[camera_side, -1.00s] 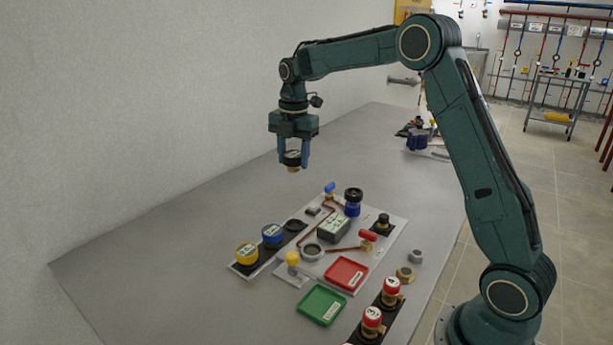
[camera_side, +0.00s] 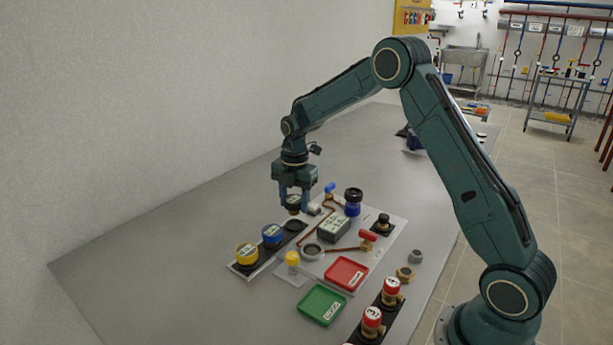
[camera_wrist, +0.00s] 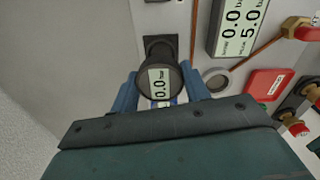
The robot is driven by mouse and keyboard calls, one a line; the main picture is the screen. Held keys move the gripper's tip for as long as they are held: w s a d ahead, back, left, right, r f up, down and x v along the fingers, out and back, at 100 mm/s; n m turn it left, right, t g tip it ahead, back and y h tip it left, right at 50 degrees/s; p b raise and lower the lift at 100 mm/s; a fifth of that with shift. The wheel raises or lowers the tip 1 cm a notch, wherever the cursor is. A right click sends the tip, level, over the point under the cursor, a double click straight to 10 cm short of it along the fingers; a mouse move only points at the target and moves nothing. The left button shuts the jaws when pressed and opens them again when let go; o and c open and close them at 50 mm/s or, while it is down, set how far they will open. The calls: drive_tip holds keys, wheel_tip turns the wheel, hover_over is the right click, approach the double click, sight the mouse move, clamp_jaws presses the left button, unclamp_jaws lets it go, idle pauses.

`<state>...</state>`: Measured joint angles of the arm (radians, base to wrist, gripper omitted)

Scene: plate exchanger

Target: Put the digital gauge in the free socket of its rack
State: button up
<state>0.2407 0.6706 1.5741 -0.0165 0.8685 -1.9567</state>
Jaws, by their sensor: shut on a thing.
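My gripper (camera_side: 294,196) is shut on the digital gauge (camera_side: 293,204), a dark round body whose display shows in the wrist view (camera_wrist: 159,83). It holds the gauge above the far end of the rack. The rack (camera_side: 262,259) is a black strip on a light base, with a yellow gauge (camera_side: 247,253) and a blue gauge (camera_side: 272,234) seated in it. The free socket (camera_side: 295,226) is the dark round place at the far end, just below the held gauge in the side view. In the wrist view the held gauge hides the socket at least partly.
Right of the rack is a panel with a grey display box (camera_side: 333,229), copper pipes, a dark blue-black cylinder (camera_side: 352,201) and a red valve handle (camera_side: 368,236). A red tray (camera_side: 346,273) and a green tray (camera_side: 321,305) lie nearer. The table left of the rack is clear.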

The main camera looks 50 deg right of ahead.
sight(294, 213)
drive_tip(key=shift+f, duration=2.1)
drive_tip(key=shift+f, duration=0.15)
drive_tip(key=o, duration=1.1)
wheel_tip(294, 213, up, 11)
drive_tip(key=shift+s+r, duration=0.15)
drive_tip(key=shift+r, duration=0.5)
drive_tip(key=shift+s+r, duration=0.1)
